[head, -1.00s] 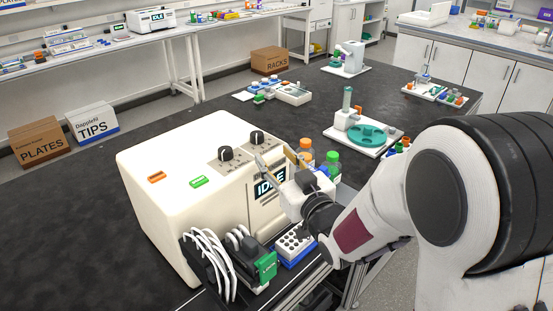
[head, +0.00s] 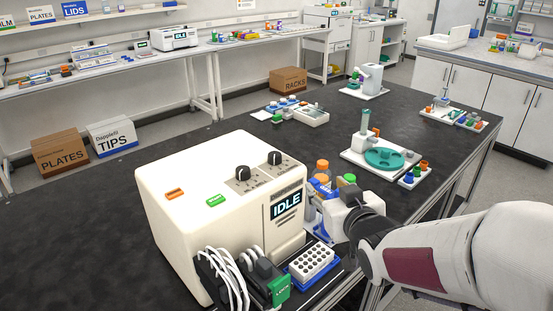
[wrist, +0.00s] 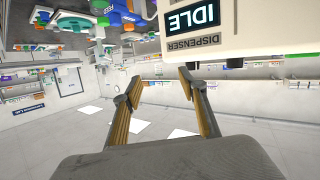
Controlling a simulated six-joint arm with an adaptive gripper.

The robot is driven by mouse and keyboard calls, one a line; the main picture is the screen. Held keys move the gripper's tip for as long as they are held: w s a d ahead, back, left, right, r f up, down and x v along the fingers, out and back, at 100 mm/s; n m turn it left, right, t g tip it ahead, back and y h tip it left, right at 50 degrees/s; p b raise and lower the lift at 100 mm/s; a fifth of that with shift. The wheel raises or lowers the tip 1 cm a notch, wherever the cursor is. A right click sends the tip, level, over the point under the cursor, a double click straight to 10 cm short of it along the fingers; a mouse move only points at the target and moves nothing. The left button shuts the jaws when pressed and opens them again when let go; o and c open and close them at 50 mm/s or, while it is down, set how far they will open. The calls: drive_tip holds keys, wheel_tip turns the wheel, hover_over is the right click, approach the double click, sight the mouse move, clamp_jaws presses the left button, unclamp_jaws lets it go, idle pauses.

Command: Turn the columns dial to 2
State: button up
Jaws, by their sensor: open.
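The cream dispenser (head: 180,205) stands on the dark bench, its screen (head: 286,205) reading IDLE. On its sloped top are two black dials, a left dial (head: 242,172) and a right dial (head: 274,158). Their labels are too small to read, so I cannot tell which is columns. My gripper (wrist: 160,83) is open and empty in the wrist view, its two fingers apart. In the head view it is right of the dispenser's front, lower than the dials and apart from them. The wrist view shows the upside-down screen (wrist: 194,15) but no dials.
An orange button (head: 175,194) and a green button (head: 216,201) are on the dispenser top. Bottles (head: 322,168) stand behind my gripper. A white tube rack (head: 312,262) and cables (head: 228,270) are at the front. The bench left of the dispenser is clear.

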drive_tip(key=s+d+f+m+g+h, duration=0.1)
drive_tip(key=s+d+f+g, duration=0.15)
drive_tip(key=s, duration=0.65)
drive_tip(key=s+d+f+m+g+h, duration=0.1)
drive_tip(key=s+d+g, duration=0.25)
drive_tip(key=s, duration=0.45)
drive_tip(key=s+d+f+m+g+h, duration=0.1)
drive_tip(key=s+d+f+g+h, duration=0.15)
drive_tip(key=s, duration=0.65)
drive_tip(key=w+a+f+n+t+y, duration=0.1)
drive_tip(key=w+a+f+t, duration=0.15)
drive_tip(key=w, duration=0.75)
drive_tip(key=w+a+f+n+t+y, duration=0.2)
drive_tip(key=w+a, duration=0.1)
drive_tip(key=w, duration=0.8)
drive_tip(key=w+a+r+n+t+y, duration=0.2)
drive_tip(key=w+a+r+t+y, duration=0.3)
drive_tip(key=a+r, duration=0.4)
drive_tip(key=shift+w+a+r+t+y, duration=0.35)
drive_tip(key=shift+w+t, duration=0.15)
drive_tip(key=shift+w, duration=0.6)
